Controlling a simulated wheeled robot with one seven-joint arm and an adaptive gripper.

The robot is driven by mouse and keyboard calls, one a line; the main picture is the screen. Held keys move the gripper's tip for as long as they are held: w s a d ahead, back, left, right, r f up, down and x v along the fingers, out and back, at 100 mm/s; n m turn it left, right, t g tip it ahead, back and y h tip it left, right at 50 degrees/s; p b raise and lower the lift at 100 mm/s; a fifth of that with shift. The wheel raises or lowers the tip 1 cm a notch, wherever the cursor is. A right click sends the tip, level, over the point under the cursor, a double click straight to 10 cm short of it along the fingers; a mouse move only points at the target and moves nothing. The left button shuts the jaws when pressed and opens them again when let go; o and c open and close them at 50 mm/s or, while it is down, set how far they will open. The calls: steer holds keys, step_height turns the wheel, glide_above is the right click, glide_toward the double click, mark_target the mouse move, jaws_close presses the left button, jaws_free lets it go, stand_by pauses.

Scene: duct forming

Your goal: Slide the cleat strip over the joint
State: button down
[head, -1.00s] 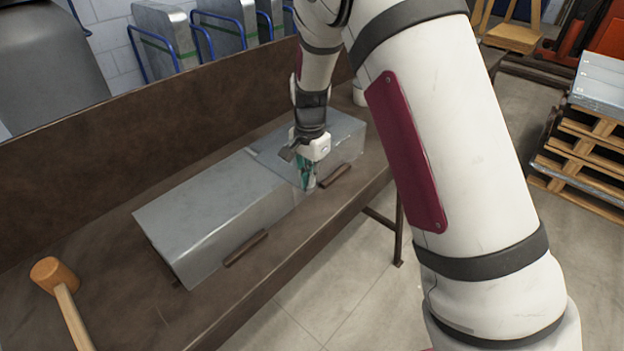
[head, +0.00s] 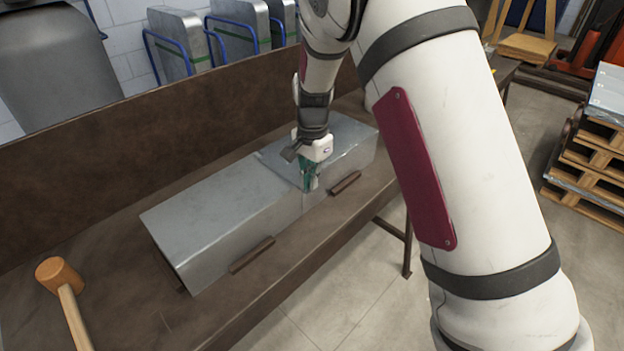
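Two grey sheet-metal duct sections lie end to end on the brown bench: a near-left one (head: 215,215) and a far-right one (head: 350,145). Their joint (head: 302,202) runs down the front face, below my gripper. My gripper (head: 311,188) points down at the joint, at the upper front edge of the ducts. Its fingers are small and partly hidden, so I cannot tell whether they are open or shut. I cannot make out the cleat strip apart from the ducts and the fingers.
The brown bench (head: 80,245) has a raised back wall. Two brown blocks (head: 252,254) (head: 345,183) sit along the ducts' front side. A mallet (head: 62,285) lies at the left. A pallet stack (head: 590,165) stands on the floor at right.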

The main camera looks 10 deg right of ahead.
mark_target(299, 180)
steer(key=shift+w+a, duration=0.1)
steer(key=shift+w, duration=0.05)
steer(key=shift+w+a+b, duration=0.55)
steer(key=shift+w, duration=0.2)
steer(key=shift+w+a+b, duration=0.5)
steer(key=shift+w, duration=0.25)
steer(key=shift+w+a, duration=0.15)
steer(key=c, duration=1.7)
jaws_free()
